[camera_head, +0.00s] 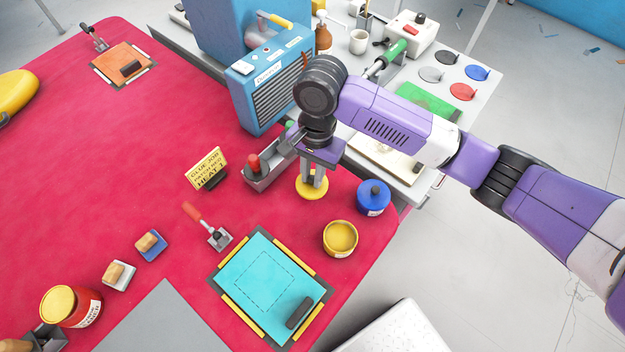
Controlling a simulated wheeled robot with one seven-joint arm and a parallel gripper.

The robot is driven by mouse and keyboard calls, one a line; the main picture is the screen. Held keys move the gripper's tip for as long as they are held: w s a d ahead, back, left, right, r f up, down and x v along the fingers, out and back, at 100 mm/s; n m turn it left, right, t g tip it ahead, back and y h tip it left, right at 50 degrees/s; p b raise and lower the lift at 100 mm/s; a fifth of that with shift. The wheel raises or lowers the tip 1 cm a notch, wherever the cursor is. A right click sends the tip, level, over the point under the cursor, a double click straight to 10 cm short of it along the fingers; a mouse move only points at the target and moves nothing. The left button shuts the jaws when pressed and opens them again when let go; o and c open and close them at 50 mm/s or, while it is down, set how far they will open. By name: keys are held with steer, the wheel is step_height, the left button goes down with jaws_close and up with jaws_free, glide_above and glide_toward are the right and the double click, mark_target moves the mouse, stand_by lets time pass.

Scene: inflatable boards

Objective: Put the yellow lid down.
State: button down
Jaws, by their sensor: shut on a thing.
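The yellow lid (309,191) is a flat round disc under my gripper (314,181), at the right part of the red surface. My gripper points down with its fingers shut on the lid's top. I cannot tell whether the lid touches the red surface or hangs just above it. A yellow can (341,240) stands just below and right of the lid, with a yellow top face. A blue can with a blue lid (373,196) stands to the right of my gripper.
A grey tray (262,179) with a red-topped item sits just left of my gripper, with a yellow sign (207,169) beyond. A cyan patch on a board (262,276) and a red-handled scraper (216,237) lie nearer. A blue heater box (272,84) stands behind. The red surface (110,160) is clear at left.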

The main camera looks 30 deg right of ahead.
mark_target(313, 176)
steer(key=shift+f, duration=1.7)
steer(key=shift+f, duration=0.2)
steer(key=c, duration=1.3)
jaws_free()
steer(key=shift+r, duration=0.15)
steer(key=r, duration=0.4)
steer(key=d+r, duration=0.1)
steer(key=r, duration=0.7)
steer(key=shift+w+d, duration=0.15)
steer(key=shift+w, duration=0.2)
